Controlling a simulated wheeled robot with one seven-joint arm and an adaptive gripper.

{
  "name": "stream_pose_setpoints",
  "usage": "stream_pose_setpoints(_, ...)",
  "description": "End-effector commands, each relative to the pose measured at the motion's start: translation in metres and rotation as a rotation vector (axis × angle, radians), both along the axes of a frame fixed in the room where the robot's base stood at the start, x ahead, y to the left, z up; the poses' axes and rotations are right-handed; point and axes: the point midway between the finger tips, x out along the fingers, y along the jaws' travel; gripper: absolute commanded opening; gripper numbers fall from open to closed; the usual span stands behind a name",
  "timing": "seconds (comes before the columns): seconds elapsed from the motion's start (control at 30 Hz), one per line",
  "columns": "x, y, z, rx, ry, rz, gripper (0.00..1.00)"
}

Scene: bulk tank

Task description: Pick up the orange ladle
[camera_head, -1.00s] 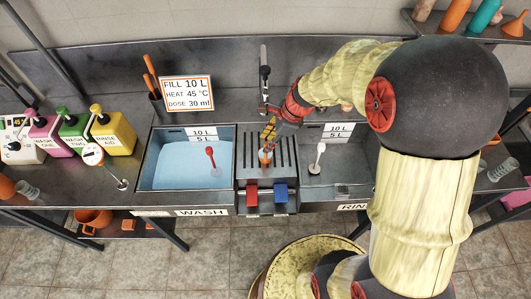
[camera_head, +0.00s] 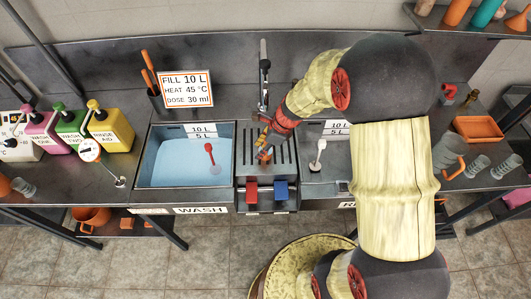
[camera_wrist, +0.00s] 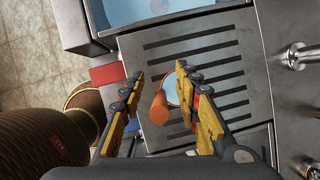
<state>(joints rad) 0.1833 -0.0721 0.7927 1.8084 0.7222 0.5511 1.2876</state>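An orange-handled piece, apparently the ladle (camera_wrist: 158,108), stands on the slotted drain plate between the two basins. In the wrist view its thick orange end points towards the camera, and a round rim with a pale blue inside shows beside it. In the head view only a bit of orange (camera_head: 264,155) shows below my gripper (camera_head: 264,142). My gripper (camera_wrist: 155,82) is open, with its yellow fingers on either side of the orange end. A gap shows on the left; whether the right finger touches is unclear.
The wash basin (camera_head: 141,165) holds blue water and a red float-like piece (camera_head: 210,152). The rinse basin holds a white one (camera_head: 318,153). A faucet (camera_head: 264,80) rises behind the drain plate. Red (camera_head: 251,193) and blue (camera_head: 281,191) blocks sit at its front. Coloured jugs stand left.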

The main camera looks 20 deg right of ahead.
Motion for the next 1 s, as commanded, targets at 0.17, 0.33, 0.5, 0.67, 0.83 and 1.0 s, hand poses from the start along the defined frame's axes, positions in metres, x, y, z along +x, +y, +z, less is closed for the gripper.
stream_pose_setpoints(0.17,0.0001,-0.0003,0.0012,0.000,-0.001,0.000,0.29)
stream_pose_setpoints(0.33,0.0000,-0.0002,0.0012,0.000,-0.001,0.000,0.20)
stream_pose_setpoints(0.5,0.0000,-0.0003,0.0012,0.000,-0.001,0.000,0.10)
stream_pose_setpoints(0.67,0.0000,-0.0003,0.0012,0.000,0.000,0.000,0.01)
stream_pose_setpoints(0.83,-0.0002,-0.0003,0.0011,0.000,0.000,0.000,0.00)
stream_pose_setpoints(1.0,-0.0005,-0.0001,0.0008,0.000,0.001,0.000,0.00)
